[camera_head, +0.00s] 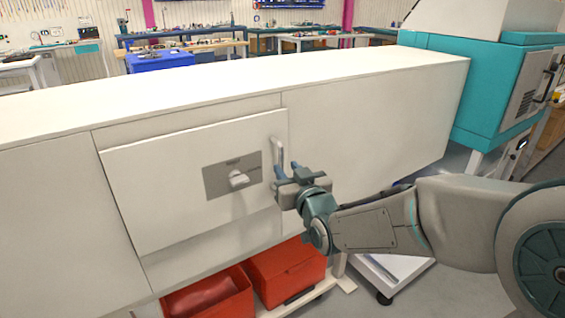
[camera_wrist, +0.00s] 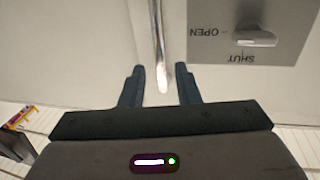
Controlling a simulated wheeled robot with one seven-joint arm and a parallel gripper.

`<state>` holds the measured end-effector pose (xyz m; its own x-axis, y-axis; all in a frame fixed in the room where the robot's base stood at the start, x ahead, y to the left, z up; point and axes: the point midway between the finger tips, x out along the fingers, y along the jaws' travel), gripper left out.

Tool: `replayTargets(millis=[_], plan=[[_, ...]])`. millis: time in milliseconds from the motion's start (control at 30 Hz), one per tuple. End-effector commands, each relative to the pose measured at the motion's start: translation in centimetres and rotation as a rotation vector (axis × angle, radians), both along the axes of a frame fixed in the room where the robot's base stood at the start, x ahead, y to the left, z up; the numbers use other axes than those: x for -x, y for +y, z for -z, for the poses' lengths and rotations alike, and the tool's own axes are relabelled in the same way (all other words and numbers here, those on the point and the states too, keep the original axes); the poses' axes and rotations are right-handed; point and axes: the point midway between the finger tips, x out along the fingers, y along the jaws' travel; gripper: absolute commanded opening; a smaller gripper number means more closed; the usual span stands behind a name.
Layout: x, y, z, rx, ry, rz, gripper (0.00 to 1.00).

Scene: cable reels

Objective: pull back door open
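The back door (camera_head: 165,180) is a white panel in the front of a long white cabinet. It stands slightly proud of the cabinet face and looks tilted against it. A grey plate with a knob (camera_head: 238,179) is on its right half; in the wrist view the plate (camera_wrist: 220,15) reads OPEN and SHUT, and the knob (camera_wrist: 256,38) lies sideways. A metal bar handle (camera_head: 277,155) is near the door's right edge. My gripper (camera_head: 281,173) is at the handle's lower end. In the wrist view its open fingers (camera_wrist: 160,88) stand either side of the handle (camera_wrist: 160,50), with gaps.
Red bins (camera_head: 285,270) sit on a low shelf under the cabinet. A white wheeled stand (camera_head: 390,270) is below my arm. A teal machine (camera_head: 480,90) stands at the cabinet's right end. Open floor shows at the lower right.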

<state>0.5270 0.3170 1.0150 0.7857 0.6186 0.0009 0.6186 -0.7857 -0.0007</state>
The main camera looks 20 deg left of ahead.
Motion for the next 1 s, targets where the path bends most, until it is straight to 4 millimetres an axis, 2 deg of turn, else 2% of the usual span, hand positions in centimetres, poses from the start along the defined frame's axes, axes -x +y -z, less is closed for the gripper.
replayTargets(millis=[100,300,700,733,833,1000], plan=[[-1.4,1.2,0.1,-0.002,0.003,-0.002,0.29],[-3.0,2.4,0.0,-0.001,0.001,-0.001,0.29],[-3.5,2.8,0.0,0.001,0.000,0.000,0.29],[-3.5,2.8,0.0,0.001,0.000,0.000,0.26],[-3.5,2.8,0.0,0.001,0.001,0.000,0.00],[-3.5,2.8,0.0,0.001,0.000,0.001,0.00]])
